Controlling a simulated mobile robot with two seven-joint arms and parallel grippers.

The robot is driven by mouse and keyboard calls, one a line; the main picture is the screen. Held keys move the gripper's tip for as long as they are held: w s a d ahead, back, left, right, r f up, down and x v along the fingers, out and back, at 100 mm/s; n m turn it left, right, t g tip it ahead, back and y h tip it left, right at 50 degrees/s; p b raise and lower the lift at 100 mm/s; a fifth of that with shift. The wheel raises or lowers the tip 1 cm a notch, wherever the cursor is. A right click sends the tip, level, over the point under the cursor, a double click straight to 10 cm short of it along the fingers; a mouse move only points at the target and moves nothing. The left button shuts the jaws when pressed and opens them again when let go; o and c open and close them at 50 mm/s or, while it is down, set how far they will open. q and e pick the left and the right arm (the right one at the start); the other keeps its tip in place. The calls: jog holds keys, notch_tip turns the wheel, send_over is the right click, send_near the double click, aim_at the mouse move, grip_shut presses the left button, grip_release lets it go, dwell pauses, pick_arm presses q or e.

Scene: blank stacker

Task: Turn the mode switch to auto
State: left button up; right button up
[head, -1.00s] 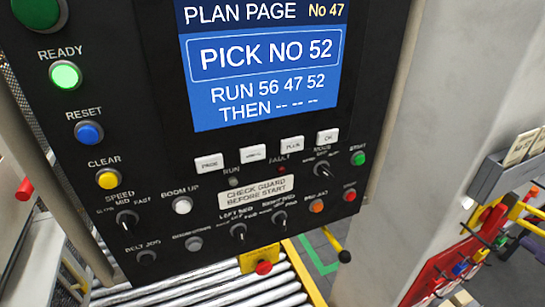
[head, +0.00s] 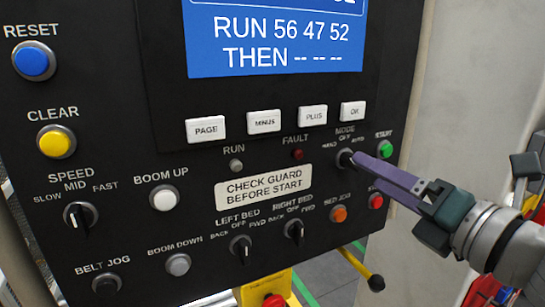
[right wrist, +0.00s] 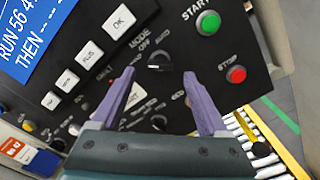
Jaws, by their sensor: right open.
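In the right wrist view the fingers (right wrist: 158,76) are spread apart, one to each side of the knob, with nothing gripped. I cannot tell exactly which mark the knob points to. My left gripper is not in view.
The green START button (head: 385,149) and the red stop button (head: 376,201) sit close to the right fingers. An orange button (head: 338,214) is below the switch. White keys, including OK (head: 353,111), are above. Bed switches (head: 294,230) are lower left.

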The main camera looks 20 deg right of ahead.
aim_at(350, 161)
jog(key=w, duration=0.4)
jog(key=shift+w+a, duration=0.2)
jog(key=shift+w, duration=0.1)
grip_shut()
dwell(0.4)
